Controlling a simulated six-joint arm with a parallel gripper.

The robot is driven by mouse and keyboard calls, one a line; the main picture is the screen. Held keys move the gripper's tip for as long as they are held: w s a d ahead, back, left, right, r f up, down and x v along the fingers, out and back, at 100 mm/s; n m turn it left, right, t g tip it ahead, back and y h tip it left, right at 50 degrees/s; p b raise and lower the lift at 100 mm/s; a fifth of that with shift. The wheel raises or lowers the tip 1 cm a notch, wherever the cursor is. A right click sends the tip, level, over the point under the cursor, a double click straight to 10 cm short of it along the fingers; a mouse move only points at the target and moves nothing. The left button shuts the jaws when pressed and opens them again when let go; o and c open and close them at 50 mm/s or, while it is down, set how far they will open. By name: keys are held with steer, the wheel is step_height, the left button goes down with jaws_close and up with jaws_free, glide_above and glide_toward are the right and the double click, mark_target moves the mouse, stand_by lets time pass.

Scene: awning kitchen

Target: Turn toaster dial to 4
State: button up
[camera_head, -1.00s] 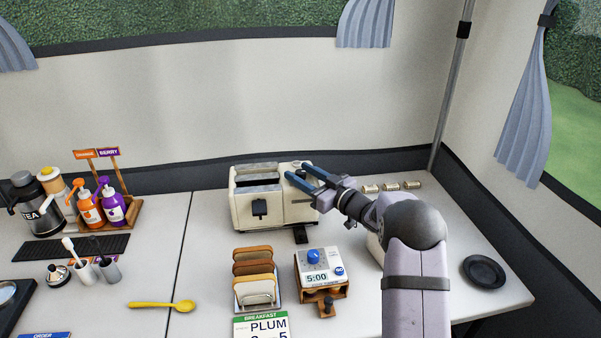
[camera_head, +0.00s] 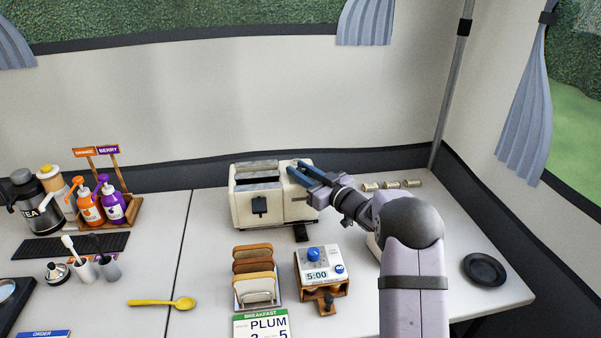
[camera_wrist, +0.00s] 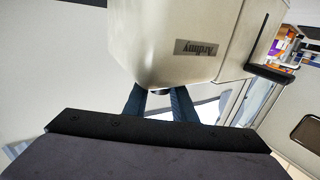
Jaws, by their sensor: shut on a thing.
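The cream two-slot toaster (camera_head: 285,208) stands on the counter near the back wall, its dark lever facing front. My gripper (camera_head: 296,170) is at the toaster's right end, with its blue fingers reaching in from the right. In the wrist view the toaster's cream body (camera_wrist: 185,45) fills the top, with an upside-down label. There my gripper's fingertips (camera_wrist: 160,92) close on a small dark part at the toaster's edge, which fits the dial. The dial's face and numbers are hidden by the fingers and the toaster body.
A toast rack (camera_head: 254,278) and a white timer (camera_head: 318,260) reading 5:00 stand in front of the toaster. A black dish (camera_head: 484,270) sits at the right.

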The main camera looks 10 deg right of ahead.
steer(key=shift+f+h, duration=0.1)
steer(key=shift+h, duration=0.2)
steer(key=m+t+h+b, duration=0.1)
steer(key=b, duration=0.1)
steer(key=m+t+h+b, duration=0.1)
steer(key=m+h+b, duration=0.1)
steer(key=shift+a+f, duration=0.15)
steer(key=m+h+b, duration=0.2)
steer(key=h+b, duration=0.1)
steer(key=h, duration=0.1)
steer(key=shift+t+b, duration=0.3)
steer(key=shift+t, duration=0.1)
steer(key=shift+r+m+h+b, duration=0.2)
steer(key=shift+m+h, duration=0.45)
steer(key=shift+h, duration=0.3)
steer(key=shift+r+m+h+b, duration=0.1)
steer(key=shift+m+h+b, duration=0.05)
steer(key=shift+m+h, duration=0.65)
steer(key=shift+m+h+p, duration=0.55)
steer(key=shift+h+p, duration=0.05)
steer(key=shift+h, duration=0.65)
steer(key=shift+g+h, duration=0.3)
steer(key=o, duration=1)
steer(key=shift+o, duration=0.2)
steer(key=shift+r, duration=0.1)
